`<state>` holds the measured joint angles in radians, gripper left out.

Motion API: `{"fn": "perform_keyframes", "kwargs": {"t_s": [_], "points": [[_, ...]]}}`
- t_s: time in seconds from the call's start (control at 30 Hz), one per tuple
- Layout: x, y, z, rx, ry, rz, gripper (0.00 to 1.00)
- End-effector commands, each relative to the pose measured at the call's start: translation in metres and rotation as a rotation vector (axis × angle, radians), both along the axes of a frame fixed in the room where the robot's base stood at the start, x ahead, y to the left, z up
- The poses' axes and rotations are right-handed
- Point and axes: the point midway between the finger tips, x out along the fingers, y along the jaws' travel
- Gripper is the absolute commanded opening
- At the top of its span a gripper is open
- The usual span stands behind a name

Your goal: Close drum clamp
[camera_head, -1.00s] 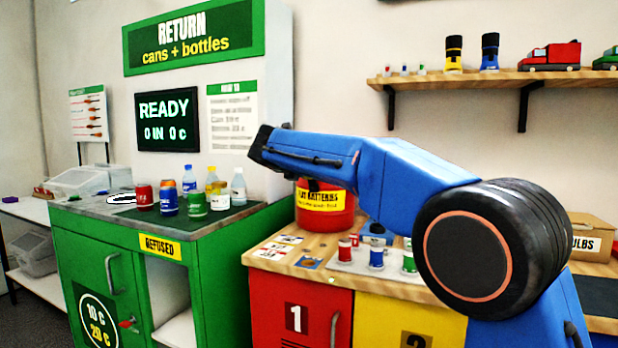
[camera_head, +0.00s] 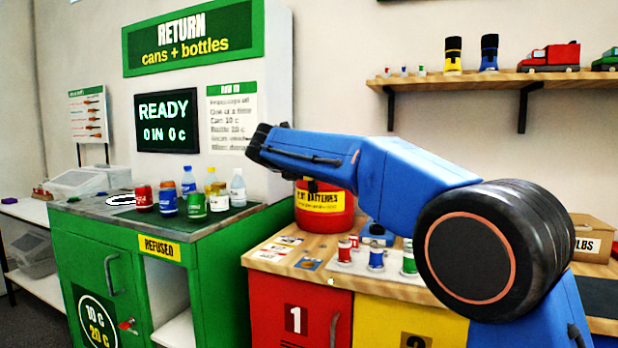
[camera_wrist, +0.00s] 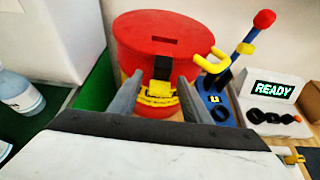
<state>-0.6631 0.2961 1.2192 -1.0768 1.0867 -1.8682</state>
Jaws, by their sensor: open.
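The red battery drum (camera_head: 325,207) stands on the wooden counter, its yellow label facing front and its top partly behind my arm. In the wrist view the drum (camera_wrist: 180,27) shows its round red lid with a dark slot. The drum clamp (camera_wrist: 161,69), a black piece with yellow below it, is at the drum's near side. I cannot tell whether it is latched. My gripper (camera_wrist: 157,80) is open, with its two grey fingers pointing at the drum, one on each side of the clamp. Contact is not clear. The fingers are hidden in the head view.
Small coloured cylinders (camera_head: 376,258) stand on the counter. The green return cabinet (camera_head: 215,280) with cans and bottles is left.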

Motion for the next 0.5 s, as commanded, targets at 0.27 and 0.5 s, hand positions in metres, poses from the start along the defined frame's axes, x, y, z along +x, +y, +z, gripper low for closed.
{"fn": "perform_keyframes", "kwargs": {"t_s": [0.27,0.5], "points": [[-0.044,0.016,0.02,0.001,-0.001,0.003,0.44],[-0.085,0.032,0.039,0.001,-0.001,0.003,0.44]]}}
